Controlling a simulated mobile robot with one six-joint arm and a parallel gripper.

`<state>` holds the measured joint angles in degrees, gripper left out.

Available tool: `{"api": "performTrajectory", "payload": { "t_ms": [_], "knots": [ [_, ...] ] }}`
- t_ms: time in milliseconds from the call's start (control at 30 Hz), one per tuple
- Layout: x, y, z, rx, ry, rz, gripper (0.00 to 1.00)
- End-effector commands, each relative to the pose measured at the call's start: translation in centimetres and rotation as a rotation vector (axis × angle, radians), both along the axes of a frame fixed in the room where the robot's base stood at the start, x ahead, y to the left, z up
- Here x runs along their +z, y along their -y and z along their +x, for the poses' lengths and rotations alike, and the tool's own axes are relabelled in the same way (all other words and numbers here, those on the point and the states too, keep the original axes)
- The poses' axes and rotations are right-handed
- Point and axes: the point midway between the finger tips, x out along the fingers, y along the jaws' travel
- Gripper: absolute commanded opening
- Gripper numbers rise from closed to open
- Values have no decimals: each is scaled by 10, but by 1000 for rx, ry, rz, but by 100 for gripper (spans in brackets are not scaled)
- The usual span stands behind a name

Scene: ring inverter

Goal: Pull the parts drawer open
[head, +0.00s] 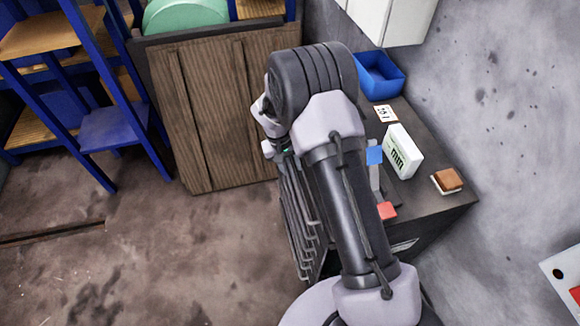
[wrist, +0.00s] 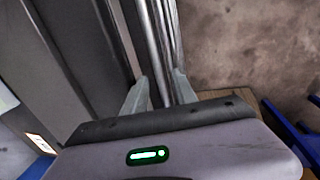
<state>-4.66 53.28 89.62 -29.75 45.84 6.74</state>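The dark drawer cabinet (head: 317,251) stands right of centre in the head view, under the worktop. Its front carries several stacked grey bar handles (head: 302,236), and the drawers look closed. Which one is the parts drawer I cannot tell. In the wrist view the handles (wrist: 158,38) run as pale upright bars beside the dark drawer fronts (wrist: 70,55). My gripper (wrist: 161,80) is open, with one finger on each side of the line of bars. Contact with a handle cannot be made out. In the head view my arm hides most of the cabinet and the fingers.
On the worktop (head: 437,204) stand a blue bin (head: 380,76), a white box (head: 403,151) and a brown block (head: 448,180). A wooden crate (head: 215,110) stands behind the cabinet, with blue shelving (head: 115,130) at left. The floor (head: 150,255) in front is clear.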

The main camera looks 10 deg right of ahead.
Motion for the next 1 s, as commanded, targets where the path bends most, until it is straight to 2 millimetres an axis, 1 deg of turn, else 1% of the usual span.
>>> {"api": "performTrajectory", "payload": {
  "t_ms": [133,167,300,333,1000],
  "knots": [
    [1,0,0,0,0,0,33],
    [1,0,0,0,0,0,32],
    [1,0,0,0,0,0,4],
    [1,0,0,0,0,0,0],
    [1,0,0,0,0,0,0]
  ]
}}
